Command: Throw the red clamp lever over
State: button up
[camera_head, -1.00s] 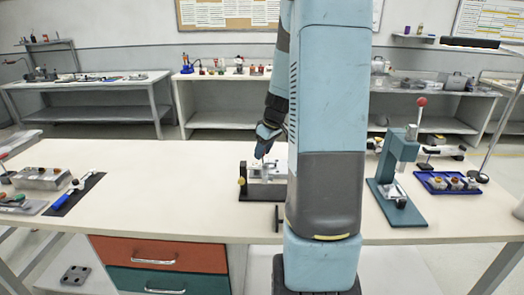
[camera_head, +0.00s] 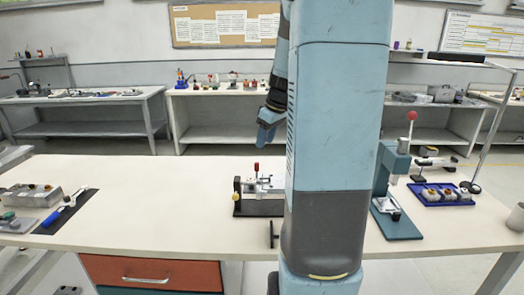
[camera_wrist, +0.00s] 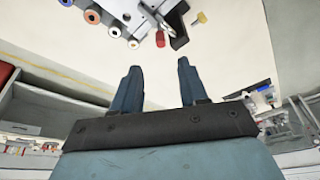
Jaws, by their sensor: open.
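The clamp fixture (camera_head: 243,206) stands on the bench with a dark base, grey metalwork and a yellow knob on its left. Its red clamp lever handle (camera_head: 256,168) points upright above the metalwork. In the wrist view the red handle (camera_wrist: 160,39) shows end-on, just beyond my fingertips, with the yellow knob (camera_wrist: 200,18) to its right. My gripper (camera_wrist: 160,70) is open, its two fingers apart with nothing between them. In the head view my gripper (camera_head: 266,136) hangs above the fixture, clear of the red handle. My arm hides the fixture's right end.
A green press (camera_head: 392,190) with a red-knobbed lever stands right of my arm, beside a blue tray (camera_head: 440,194) of small parts. A metal block (camera_head: 30,196) and a dark mat (camera_head: 72,212) with a blue-handled tool lie left. The bench between mat and fixture is clear.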

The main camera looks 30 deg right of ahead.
jog(key=shift+v, duration=1.05)
jog(key=s+a+r+m+h, duration=0.1)
jog(key=s+a+r, duration=0.25)
jog(key=a, duration=0.35)
jog(key=s+a+r+m, duration=0.1)
jog(key=s+a+r, duration=0.1)
jog(key=s+a, duration=0.4)
jog(key=s+a+m+t, duration=0.2)
jog(key=s+a, duration=0.7)
jog(key=s, duration=0.2)
jog(key=shift+f, duration=0.3)
